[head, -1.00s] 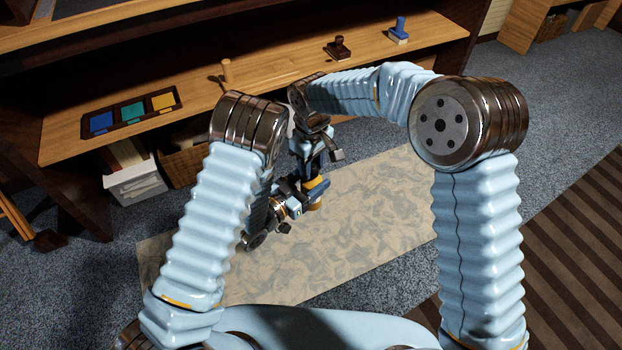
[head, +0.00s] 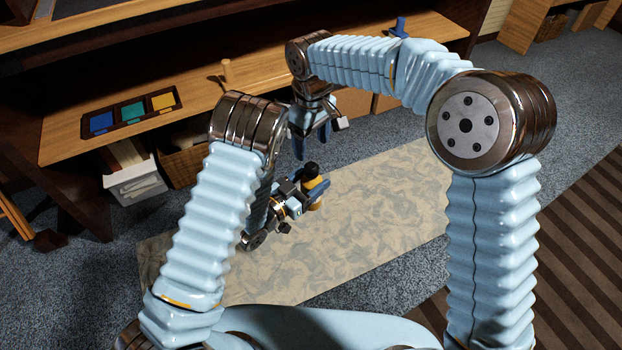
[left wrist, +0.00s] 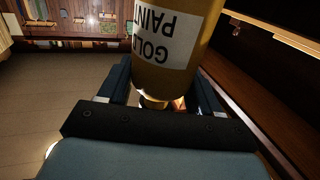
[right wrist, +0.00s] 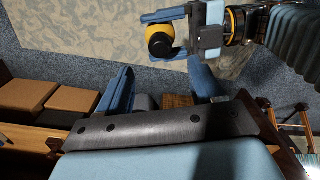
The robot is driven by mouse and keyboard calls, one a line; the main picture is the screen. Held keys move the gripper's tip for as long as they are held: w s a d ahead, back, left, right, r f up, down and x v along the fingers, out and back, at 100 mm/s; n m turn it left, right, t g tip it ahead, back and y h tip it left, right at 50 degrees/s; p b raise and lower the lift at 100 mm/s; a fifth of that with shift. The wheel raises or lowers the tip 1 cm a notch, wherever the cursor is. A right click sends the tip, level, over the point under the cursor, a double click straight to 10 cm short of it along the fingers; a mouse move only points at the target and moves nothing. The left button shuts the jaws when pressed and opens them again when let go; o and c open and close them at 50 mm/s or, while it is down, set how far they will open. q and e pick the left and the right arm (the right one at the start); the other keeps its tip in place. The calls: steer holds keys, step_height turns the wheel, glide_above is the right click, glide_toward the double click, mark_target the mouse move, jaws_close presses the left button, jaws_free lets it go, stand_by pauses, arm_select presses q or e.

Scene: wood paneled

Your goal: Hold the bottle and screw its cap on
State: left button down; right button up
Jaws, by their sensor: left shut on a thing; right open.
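The yellow-gold bottle (head: 315,186) is held upright above the mat in the head view. A black cap (head: 312,169) sits on its top; how tightly it sits cannot be told. The bottle's label reads "GOLD PAINT", upside down in the left wrist view (left wrist: 155,35). My left gripper (head: 308,192) is shut around the bottle's side. In the right wrist view, the cap (right wrist: 161,42) is seen from above between the left gripper's blue fingers (right wrist: 170,34). My right gripper (head: 311,145) is open and empty, above the bottle and apart from it, fingers pointing down.
A pale patterned mat (head: 390,210) lies on the blue-grey carpet. Behind it runs a wooden shelf (head: 270,82) with a tray (head: 128,112) of blue, teal and yellow squares and a wooden peg (head: 227,72). A wicker basket (head: 184,164) and white box (head: 135,183) stand below.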

step_height(320, 180, up, 4)
steer(key=shift+f, duration=0.1)
steer(key=shift+f, duration=0.1)
steer(key=s+d+f+m, duration=0.1)
steer(key=d+f+m, duration=0.15)
steer(key=f, duration=0.35)
steer(key=s+d+f+m+y, duration=0.1)
steer(key=d+f, duration=0.3)
steer(key=f, duration=0.3)
steer(key=s+d+f+m, duration=0.1)
steer(key=d+f+m, duration=0.1)
steer(key=d+f, duration=0.3)
steer(key=s+d+f+m+y, duration=0.3)
steer(key=s+f+m, duration=0.3)
steer(key=s+f, duration=1)
steer(key=shift+s+d+f+t, duration=0.25)
steer(key=shift+s+f+t, duration=0.1)
steer(key=shift+s, duration=0.55)
